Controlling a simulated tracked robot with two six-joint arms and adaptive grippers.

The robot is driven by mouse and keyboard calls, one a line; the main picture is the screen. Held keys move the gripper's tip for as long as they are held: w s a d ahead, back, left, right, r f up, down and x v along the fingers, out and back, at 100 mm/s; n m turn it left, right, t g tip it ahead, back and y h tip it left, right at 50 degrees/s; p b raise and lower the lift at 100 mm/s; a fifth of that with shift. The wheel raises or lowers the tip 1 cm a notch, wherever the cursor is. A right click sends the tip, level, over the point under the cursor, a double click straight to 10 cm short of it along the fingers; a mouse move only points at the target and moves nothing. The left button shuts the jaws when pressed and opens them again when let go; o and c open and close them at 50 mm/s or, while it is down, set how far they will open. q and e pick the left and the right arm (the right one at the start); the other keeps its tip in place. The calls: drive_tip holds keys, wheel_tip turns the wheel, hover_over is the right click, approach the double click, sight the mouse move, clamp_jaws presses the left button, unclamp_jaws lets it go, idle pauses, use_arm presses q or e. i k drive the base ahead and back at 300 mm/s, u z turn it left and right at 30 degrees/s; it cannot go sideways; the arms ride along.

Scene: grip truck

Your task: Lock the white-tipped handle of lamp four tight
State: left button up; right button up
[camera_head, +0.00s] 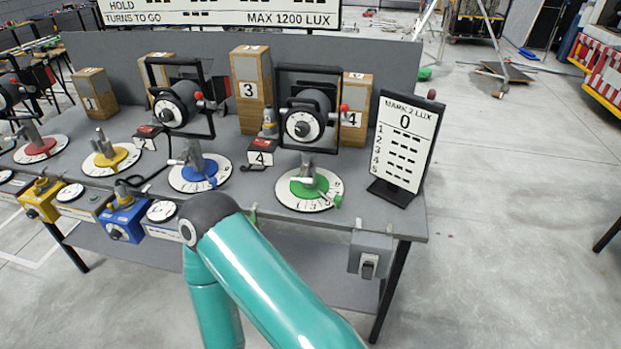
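Lamp four (303,124) is a black round lamp in a black yoke frame. It stands at the right end of the grey bench, between wooden blocks marked 3 and 4. A red knob (344,108) sits at its right side. Neither of my grippers is in view; only teal arm links show at the bottom.
A black-framed lux board (403,145) reading 0 stands right of lamp four. A small box marked 4 (261,158) sits left of it. A second lamp (175,105) and blue dial (200,173) are further left. A switch box (370,254) hangs on the bench front.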

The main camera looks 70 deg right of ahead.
sight(301, 179)
drive_tip(key=z, duration=1.1)
drive_tip(key=k, duration=0.5)
drive_tip(key=u, duration=0.05)
drive_tip(key=i, duration=0.5)
drive_tip(key=u, duration=0.05)
